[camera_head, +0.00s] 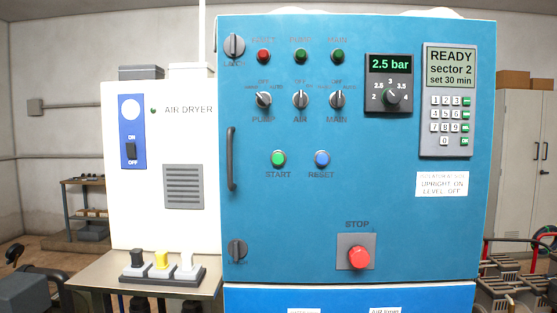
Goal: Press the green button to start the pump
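The green START button (278,158) is a round green cap in a pale ring on the blue cabinet (400,220). It sits left of the blue RESET button (322,158), with the label START under it. Nothing covers it. The PUMP selector (263,99) is above it, one of three knobs in a row. The red STOP button (358,257) is on a grey plate lower on the same door. Neither of my grippers can be made out in the head view.
A display reads READY, sector 2, set 30 min, over a keypad (447,120). A pressure dial (391,95) shows 2.5 bar. A vertical door handle (231,159) is left of START. The white air dryer (135,220) stands left, behind a small table (100,270) with three levers.

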